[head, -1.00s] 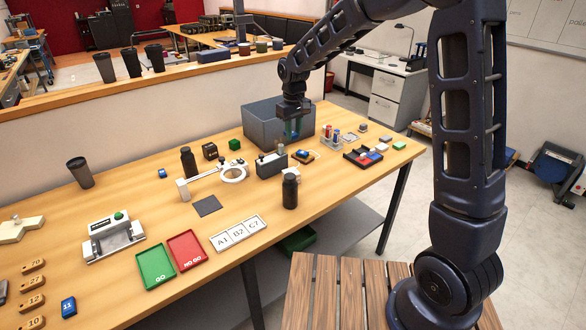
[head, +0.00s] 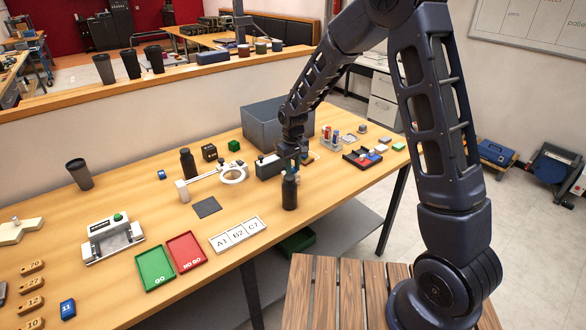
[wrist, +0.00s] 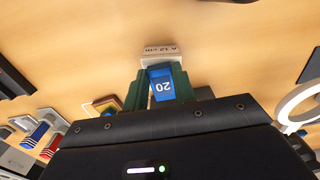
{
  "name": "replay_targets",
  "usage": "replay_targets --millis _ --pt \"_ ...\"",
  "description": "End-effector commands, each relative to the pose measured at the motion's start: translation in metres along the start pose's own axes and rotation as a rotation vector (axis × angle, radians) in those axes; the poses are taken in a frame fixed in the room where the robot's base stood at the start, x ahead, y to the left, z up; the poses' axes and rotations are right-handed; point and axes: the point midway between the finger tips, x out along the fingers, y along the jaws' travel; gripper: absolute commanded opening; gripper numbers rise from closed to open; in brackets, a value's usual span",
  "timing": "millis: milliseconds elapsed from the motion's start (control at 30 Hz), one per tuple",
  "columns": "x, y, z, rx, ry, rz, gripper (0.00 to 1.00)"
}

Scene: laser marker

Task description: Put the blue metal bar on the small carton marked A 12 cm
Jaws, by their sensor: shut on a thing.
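My gripper (head: 291,165) is shut on the blue metal bar (wrist: 162,86), which shows a white "20" in the wrist view. The green fingers (wrist: 138,94) lie on either side of the bar. The small pale carton marked A 12 cm (wrist: 163,52) appears just beyond the bar's far end in the wrist view. I cannot tell whether bar and carton touch. In the head view the gripper is low over the table, behind a black bottle (head: 290,192). The carton and the bar cannot be made out there.
The grey bin (head: 262,120) stands behind the gripper, and a dark grey box (head: 267,166) is close on its left. The white ring stand (head: 232,174) is farther left, also at the wrist view's right edge (wrist: 300,105). A parts tray (head: 362,157) lies to the right.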

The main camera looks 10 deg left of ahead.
Motion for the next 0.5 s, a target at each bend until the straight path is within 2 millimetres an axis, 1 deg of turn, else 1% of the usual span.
replay_targets --millis 67,467,500 --pt "0.0067 -0.0001 -0.0001 0.0 0.0 0.0 0.04" --pt "0.0103 0.0001 -0.0003 0.0 0.001 0.0 0.04" --pt "0.0098 0.0001 -0.0003 0.0 0.002 0.0 0.34"
